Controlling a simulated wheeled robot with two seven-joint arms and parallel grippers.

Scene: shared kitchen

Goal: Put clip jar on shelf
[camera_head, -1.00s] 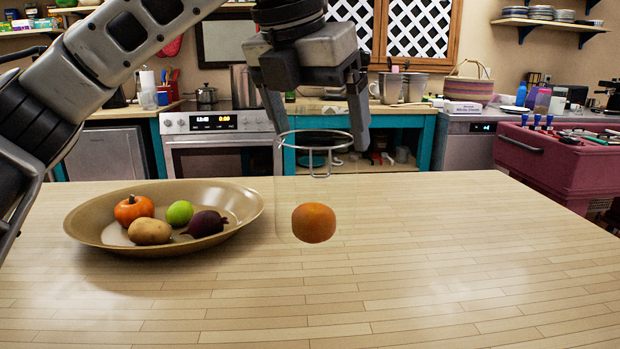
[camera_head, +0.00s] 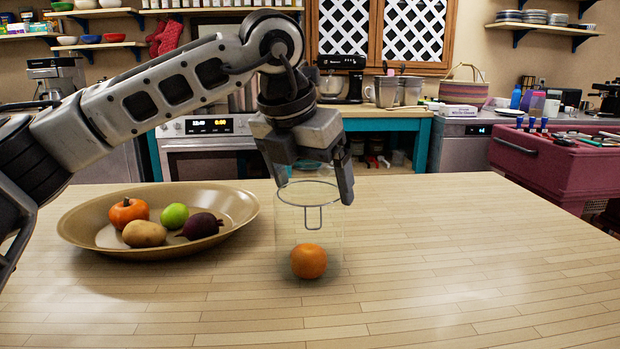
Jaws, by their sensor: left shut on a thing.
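The clip jar (camera_head: 287,235) is clear glass with a thin metal ring and wire clip at its top. It looks upright over the wooden counter, with an orange (camera_head: 308,261) seen at its bottom. My left gripper (camera_head: 315,188) points down from above, its fingers shut on the jar's upper part. I cannot tell whether the jar's base touches the counter. Wall shelves show at the back: one at upper right (camera_head: 545,28) with stacked plates, and two at upper left (camera_head: 98,44). Which one the task means is not clear. My right gripper is not in view.
A wide tan bowl (camera_head: 80,225) with a pumpkin, lime, potato and beet stands left of the jar. The wooden counter (camera_head: 450,270) is clear to the right. A pink cart (camera_head: 545,170) stands beyond its right edge. A stove and back counters line the wall.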

